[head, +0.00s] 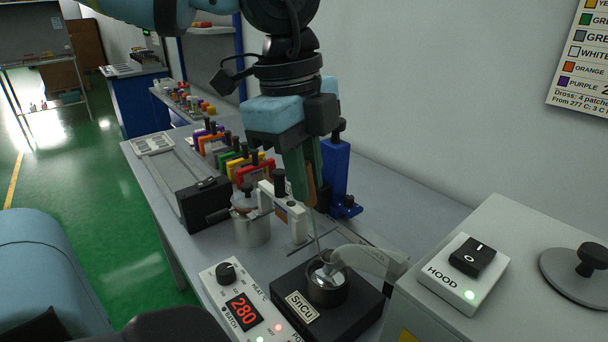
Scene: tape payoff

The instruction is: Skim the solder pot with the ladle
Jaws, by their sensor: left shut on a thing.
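The solder pot (327,295) is a small dark round pot set in a black block labelled SnCu, at the bottom centre of the head view. Bright metal shows inside it. My left gripper (306,192) reaches down from above and is shut on the ladle, whose brown handle is partly hidden between the fingers. The ladle's thin shaft (315,232) slants down to the pot. Its bowl is at the pot's mouth; I cannot tell whether it touches the solder. My right gripper is out of view.
A heater controller (243,308) reading 280 stands left of the pot. A HOOD switch box (463,272) with a green light is at right. A metal can (252,230), a white stand (298,222), a blue stand (335,170) and a row of coloured holders crowd the bench behind.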

